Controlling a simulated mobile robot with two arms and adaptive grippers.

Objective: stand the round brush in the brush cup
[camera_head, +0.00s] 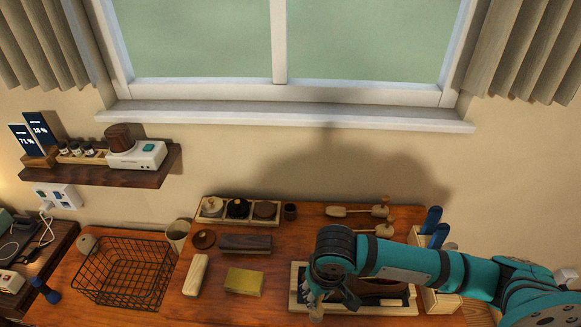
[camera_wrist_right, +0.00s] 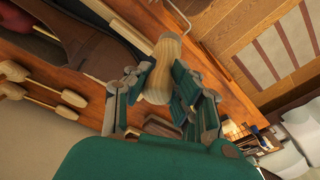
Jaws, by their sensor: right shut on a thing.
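My right gripper (camera_head: 320,298) is low over the front of the table, at the left end of a tray. In the right wrist view its fingers (camera_wrist_right: 160,88) are shut on a pale wooden piece with a rounded end (camera_wrist_right: 166,50), which looks like the round brush. Its bristles cannot be made out. A pale cup (camera_head: 178,234) stands beside the wire basket, and a small dark cup (camera_head: 290,212) stands at the back; I cannot tell which is the brush cup. Both are apart from the gripper. My left gripper is not in view.
A brown shoe (camera_wrist_right: 95,40) lies beside the gripper on the tray (camera_head: 295,290). Long-handled wooden brushes (camera_head: 350,211) lie at the back. A dark brush (camera_head: 245,244), yellow block (camera_head: 244,281) and pale block (camera_head: 196,275) lie left of my arm. A wire basket (camera_head: 125,270) stands farther left.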

